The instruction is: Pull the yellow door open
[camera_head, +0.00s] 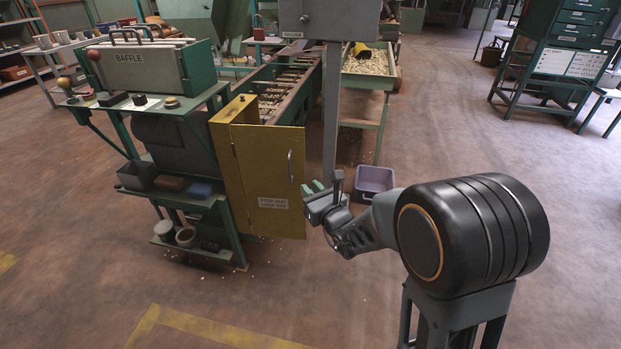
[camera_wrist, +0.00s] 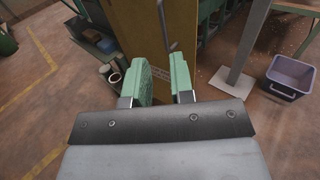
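The yellow door (camera_head: 262,160) is a tall upright panel beside the green machine in the head view. It has a small white label low down and a grey vertical bar handle (camera_head: 290,166) near its right edge. I cannot tell whether it is ajar. My gripper (camera_head: 313,186) is just right of the door, near handle height. In the wrist view my gripper (camera_wrist: 162,64) has its two green fingers apart with nothing between them. The handle (camera_wrist: 163,18) shows beyond the fingertips, between them in the picture, and the door (camera_wrist: 140,30) stands behind it.
A green stand with a BAFFLE box (camera_head: 135,68) and a lower shelf of small items is left of the door. A grey post (camera_head: 331,120) rises behind my gripper. A lilac bin (camera_head: 374,180) sits on the floor behind my arm. The floor in front of the door is clear.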

